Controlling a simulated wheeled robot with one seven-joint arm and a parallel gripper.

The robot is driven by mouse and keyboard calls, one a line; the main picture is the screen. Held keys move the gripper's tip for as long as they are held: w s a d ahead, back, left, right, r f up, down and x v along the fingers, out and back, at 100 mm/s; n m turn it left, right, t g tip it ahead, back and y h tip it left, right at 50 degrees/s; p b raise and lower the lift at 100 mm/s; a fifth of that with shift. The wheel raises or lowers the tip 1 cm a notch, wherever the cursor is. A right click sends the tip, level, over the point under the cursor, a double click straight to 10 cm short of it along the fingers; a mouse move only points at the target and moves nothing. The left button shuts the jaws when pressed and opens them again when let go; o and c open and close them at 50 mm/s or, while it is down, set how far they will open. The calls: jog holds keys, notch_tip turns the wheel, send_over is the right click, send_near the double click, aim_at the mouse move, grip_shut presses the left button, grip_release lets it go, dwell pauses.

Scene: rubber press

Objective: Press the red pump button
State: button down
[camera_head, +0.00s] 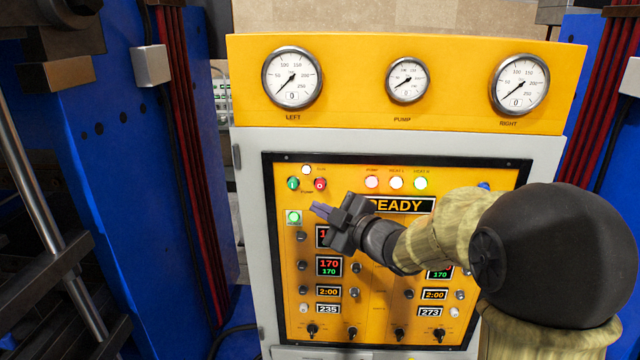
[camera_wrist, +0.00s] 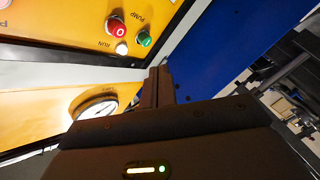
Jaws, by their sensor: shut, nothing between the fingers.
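The red pump button (camera_head: 320,184), marked 0, sits at the upper left of the yellow control panel (camera_head: 285,260). It also shows in the wrist view (camera_wrist: 117,28), standing out from the panel. The green pump button (camera_head: 293,184) is beside it on the left, and a lit white RUN lamp (camera_head: 306,170) is just above. My gripper (camera_head: 318,208) is shut and empty. In the head view its fingertips appear just below the red button. In the wrist view the fingers (camera_wrist: 160,74) point past the panel's edge, apart from both buttons. The gap in depth is hard to tell.
A READY display (camera_head: 400,205) and lit lamps are to the right, partly behind my arm. Gauges (camera_head: 291,77) line the top. A blue press frame (camera_head: 120,180) stands at the left.

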aim_at(316, 187)
jog(key=w+p, duration=0.1)
jog(key=w, duration=0.2)
jog(key=w+p, duration=0.1)
jog(key=w, duration=0.2)
jog(key=shift+w+d, duration=0.2)
jog(key=shift+w, duration=0.05)
jog(key=shift+s+a, duration=0.15)
jog(key=shift+w, duration=0.2)
dwell(1.5)
jog(key=shift+w, duration=0.35)
jog(key=shift+w, duration=0.85)
dwell(1.3)
jog(key=shift+s, duration=0.15)
jog(key=shift+s+b, duration=0.55)
jog(key=shift+s, duration=0.55)
